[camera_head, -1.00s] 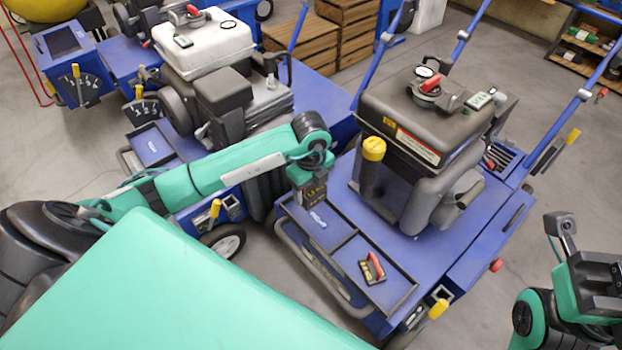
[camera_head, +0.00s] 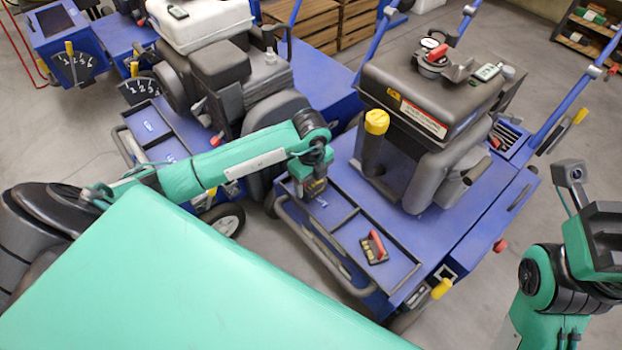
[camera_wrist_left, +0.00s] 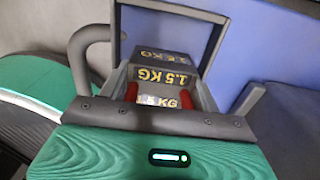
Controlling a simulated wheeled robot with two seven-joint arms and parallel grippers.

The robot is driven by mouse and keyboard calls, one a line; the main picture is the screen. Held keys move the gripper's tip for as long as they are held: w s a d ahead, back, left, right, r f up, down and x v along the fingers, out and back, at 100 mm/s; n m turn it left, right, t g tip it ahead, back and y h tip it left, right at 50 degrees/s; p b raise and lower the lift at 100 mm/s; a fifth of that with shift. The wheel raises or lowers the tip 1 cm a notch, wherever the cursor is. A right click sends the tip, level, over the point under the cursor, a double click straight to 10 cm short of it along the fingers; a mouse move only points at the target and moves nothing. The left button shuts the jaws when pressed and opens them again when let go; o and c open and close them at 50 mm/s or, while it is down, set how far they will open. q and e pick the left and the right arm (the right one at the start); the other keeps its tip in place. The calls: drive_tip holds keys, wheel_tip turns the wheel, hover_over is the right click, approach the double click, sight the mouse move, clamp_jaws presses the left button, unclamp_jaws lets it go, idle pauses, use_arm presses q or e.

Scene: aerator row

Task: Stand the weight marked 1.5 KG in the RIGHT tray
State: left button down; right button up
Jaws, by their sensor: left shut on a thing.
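My left gripper (camera_head: 312,184) is shut on the dark weight marked 1.5 KG (camera_wrist_left: 165,75), whose yellow lettering reads clearly in the left wrist view. In the head view the weight is at the far left part of the blue front tray (camera_head: 350,215) of the nearer machine. I cannot tell whether its base touches the tray floor. The right compartment of that tray (camera_head: 402,291) holds a dark block with a red handle (camera_head: 374,247); its yellow marks are too small to read. My right gripper (camera_head: 605,225) is at the right edge, its fingertips not clear.
A grey bumper bar (camera_head: 320,245) runs along the tray's front. A yellow-capped post (camera_head: 376,122) and the engine (camera_head: 440,100) stand behind the tray. A second blue machine with a tray (camera_head: 150,125) is at the left. Grey floor is open at the right.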

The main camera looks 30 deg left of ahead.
use_arm(q)
drive_tip(key=c, duration=0.6)
unclamp_jaws()
